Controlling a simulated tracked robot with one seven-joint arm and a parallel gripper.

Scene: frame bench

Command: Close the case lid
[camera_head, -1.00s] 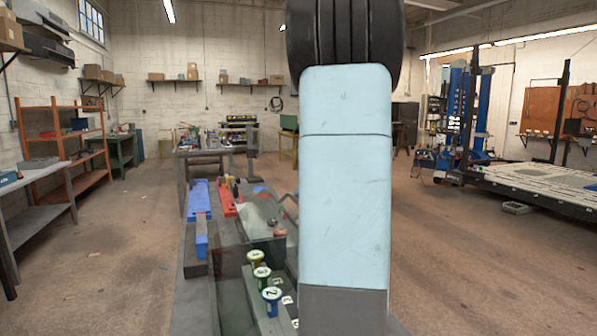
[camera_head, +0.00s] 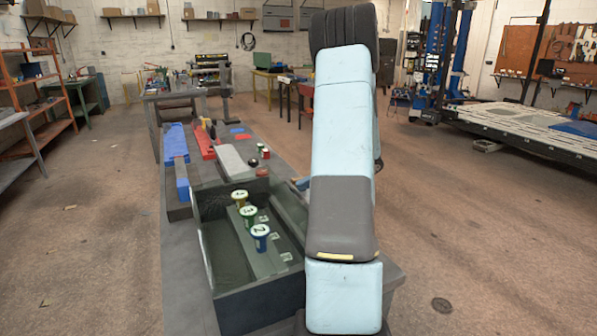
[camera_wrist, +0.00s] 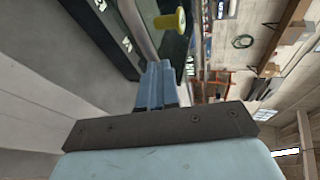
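The case (camera_head: 262,303) is a dark, open-topped box on the bench, and its inside shows in the head view. I cannot clearly make out the lid, and my arm covers the case's right side. Three numbered knobs with white tops stand inside on a grey bar: a yellow one (camera_head: 240,196), a green one (camera_head: 249,215) and a blue one (camera_head: 261,236). My gripper (camera_wrist: 156,68) shows in the wrist view with its light-blue fingers close together and nothing visible between them. A grey edge and a yellow knob (camera_wrist: 170,21) lie beyond the fingertips.
Behind the case on the bench (camera_head: 186,290) lie a blue tool (camera_head: 176,142), a red tool (camera_head: 202,142) and a grey block (camera_head: 234,162). An orange shelf (camera_head: 35,90) stands at left. A lift platform (camera_head: 530,125) stands at right.

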